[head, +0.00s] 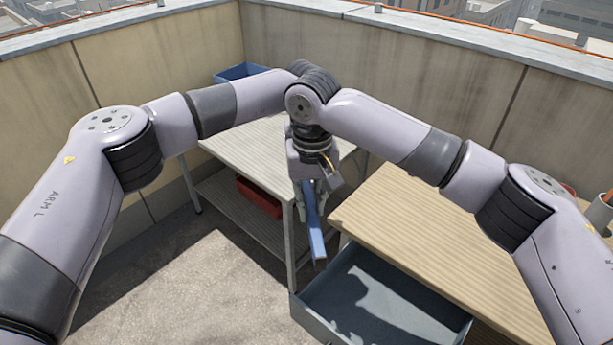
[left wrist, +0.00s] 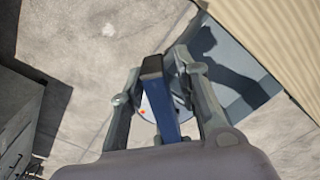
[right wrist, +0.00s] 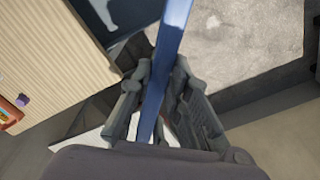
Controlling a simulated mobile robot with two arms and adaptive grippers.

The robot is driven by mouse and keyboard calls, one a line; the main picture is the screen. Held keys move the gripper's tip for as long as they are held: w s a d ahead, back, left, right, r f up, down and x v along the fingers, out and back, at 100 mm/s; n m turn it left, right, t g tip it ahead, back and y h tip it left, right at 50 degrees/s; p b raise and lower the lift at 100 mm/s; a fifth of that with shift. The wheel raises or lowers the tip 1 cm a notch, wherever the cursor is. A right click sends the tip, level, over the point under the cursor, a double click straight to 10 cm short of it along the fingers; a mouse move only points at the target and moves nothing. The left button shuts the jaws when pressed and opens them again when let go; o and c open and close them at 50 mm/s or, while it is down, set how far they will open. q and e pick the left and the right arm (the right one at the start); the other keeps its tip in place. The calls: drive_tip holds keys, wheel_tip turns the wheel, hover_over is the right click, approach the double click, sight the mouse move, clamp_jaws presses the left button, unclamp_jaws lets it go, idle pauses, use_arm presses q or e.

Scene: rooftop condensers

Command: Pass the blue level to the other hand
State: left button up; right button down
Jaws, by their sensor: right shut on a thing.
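The blue level (head: 315,232) hangs slanted below my two arms, which meet near the middle of the head view. My right gripper (right wrist: 160,78) is shut on the level, and the blue bar (right wrist: 168,45) runs between its fingers in the right wrist view. My left gripper (left wrist: 160,64) has its fingers apart on either side of the level (left wrist: 165,110), with gaps showing in the left wrist view. The level's dark end cap (left wrist: 152,64) lies between those fingertips. In the head view the grippers overlap and their fingers are partly hidden.
A wooden-topped bench (head: 430,235) stands right, with an open blue-grey drawer (head: 385,298) below the level. A grey table (head: 255,150) behind carries a blue bin (head: 238,72), with a red box (head: 259,197) on its lower shelf. Floor is clear at left.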

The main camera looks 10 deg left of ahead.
use_arm(q)
clamp_jaws()
drive_tip(key=shift+d, duration=0.1)
use_arm(e)
drive_tip(key=shift+a, duration=0.1)
use_arm(q)
drive_tip(key=shift+r, duration=0.1)
use_arm(e)
drive_tip(key=c, duration=1.4)
unclamp_jaws()
